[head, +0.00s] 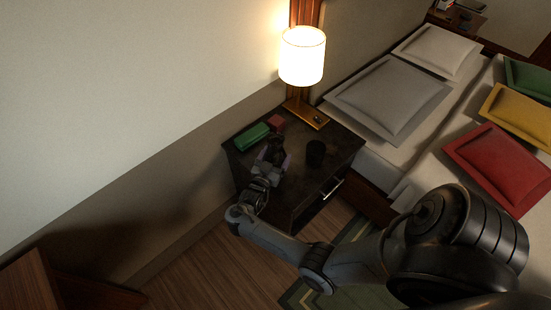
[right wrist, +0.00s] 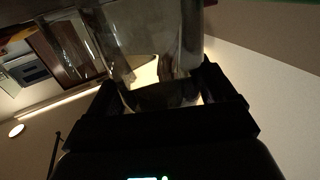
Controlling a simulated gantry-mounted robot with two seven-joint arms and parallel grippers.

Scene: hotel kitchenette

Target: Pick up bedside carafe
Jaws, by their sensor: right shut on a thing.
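The bedside carafe (right wrist: 150,45) is clear glass and fills the upper middle of the right wrist view, between the two dark fingers. My right gripper (right wrist: 163,92) is shut on it. In the head view my right gripper (head: 272,157) is over the dark nightstand (head: 299,196), and the carafe is mostly hidden by the gripper and hard to make out. I cannot tell whether the carafe touches the nightstand top. My left gripper is not in view.
A lit lamp (head: 303,57) stands at the back. The bed (head: 387,160) is on the right, the wall on the left.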

